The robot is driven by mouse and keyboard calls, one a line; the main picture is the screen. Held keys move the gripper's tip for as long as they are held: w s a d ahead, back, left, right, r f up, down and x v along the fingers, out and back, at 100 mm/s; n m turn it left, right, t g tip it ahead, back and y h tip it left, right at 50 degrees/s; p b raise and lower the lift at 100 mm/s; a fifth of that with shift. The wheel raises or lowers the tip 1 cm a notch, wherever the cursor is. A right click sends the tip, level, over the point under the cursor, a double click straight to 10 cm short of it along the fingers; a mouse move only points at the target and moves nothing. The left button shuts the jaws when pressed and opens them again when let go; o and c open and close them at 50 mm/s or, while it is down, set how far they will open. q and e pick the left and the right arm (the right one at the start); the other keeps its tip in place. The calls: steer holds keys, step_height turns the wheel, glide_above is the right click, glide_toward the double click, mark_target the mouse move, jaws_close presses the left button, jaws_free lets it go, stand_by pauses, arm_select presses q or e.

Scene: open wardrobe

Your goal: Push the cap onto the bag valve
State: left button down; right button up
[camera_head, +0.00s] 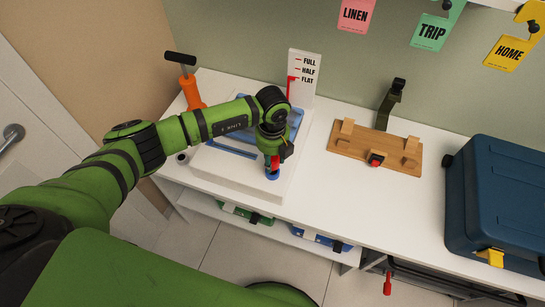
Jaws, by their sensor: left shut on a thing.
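My left gripper (275,160) reaches over the white platform (225,168) and points down at its front right part. It is shut on a small red piece, which looks like the cap (275,163). Just below it is a round blue piece (271,177), which looks like the bag valve. The red piece is right above or touching the blue one; I cannot tell which. The blue bag (294,119) lies on the platform, largely hidden behind my left arm. My right gripper is not in view.
A gauge board (304,75) marked FULL, HALF, FLAT stands behind the platform. An orange pump (188,92) stands at the left. A wooden rack (345,150) and a dark blue case (500,205) are on the right. White counter lies bare between platform and rack.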

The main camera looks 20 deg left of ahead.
arm_select(q)
steer(key=shift+f+b, duration=1.3)
steer(key=shift+f, duration=0.2)
stand_by(0.3)
steer(key=c, duration=0.7)
jaws_free()
steer(key=shift+r, duration=0.1)
steer(key=shift+r, duration=0.35)
step_height(320, 180, up, 11)
steer(key=shift+r, duration=0.1)
